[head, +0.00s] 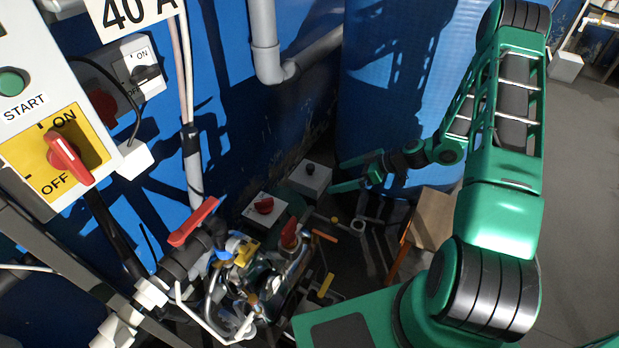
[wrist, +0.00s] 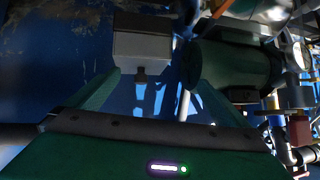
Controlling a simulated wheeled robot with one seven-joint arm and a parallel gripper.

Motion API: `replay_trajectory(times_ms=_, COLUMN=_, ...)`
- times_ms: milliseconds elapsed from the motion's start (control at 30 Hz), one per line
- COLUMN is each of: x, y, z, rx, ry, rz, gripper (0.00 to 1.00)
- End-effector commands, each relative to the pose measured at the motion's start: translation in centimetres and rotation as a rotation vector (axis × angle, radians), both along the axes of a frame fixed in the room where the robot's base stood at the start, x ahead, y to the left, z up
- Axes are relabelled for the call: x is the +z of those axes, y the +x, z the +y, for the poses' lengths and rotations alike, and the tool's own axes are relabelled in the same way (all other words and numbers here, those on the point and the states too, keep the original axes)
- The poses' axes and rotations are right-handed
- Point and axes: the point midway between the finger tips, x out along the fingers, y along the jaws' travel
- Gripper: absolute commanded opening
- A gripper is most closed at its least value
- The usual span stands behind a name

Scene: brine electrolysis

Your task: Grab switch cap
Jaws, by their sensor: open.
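A grey switch box (head: 311,181) is mounted low by the blue wall in the head view, with a small dark switch cap (head: 310,169) on its face. My gripper (head: 337,177) is open just to the right of this box, its two green fingers pointing at it. In the wrist view the grey box (wrist: 142,46) is ahead, and the dark cap (wrist: 140,74) shows between the spread fingers (wrist: 152,68), nearer the left one. I see no contact between fingers and cap. The fingers look empty.
A similar box with a red knob (head: 264,205) is to the left. Red-handled valves and pipes (head: 245,265) crowd the lower middle. A dark green cylinder (wrist: 235,65) is close to the right finger in the wrist view. A blue tank (head: 400,80) stands behind my arm.

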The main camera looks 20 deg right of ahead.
Motion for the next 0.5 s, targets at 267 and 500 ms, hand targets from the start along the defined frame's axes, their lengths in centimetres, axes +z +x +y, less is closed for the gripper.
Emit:
replay_trajectory(times_ms=267, x=-4.4, y=2.5, z=0.8, rx=-0.092, ry=0.107, rz=-0.205, gripper=1.0)
replay_trajectory(times_ms=500, x=-5.7, y=3.4, z=0.7, rx=-0.148, ry=0.13, rz=-0.283, gripper=1.0)
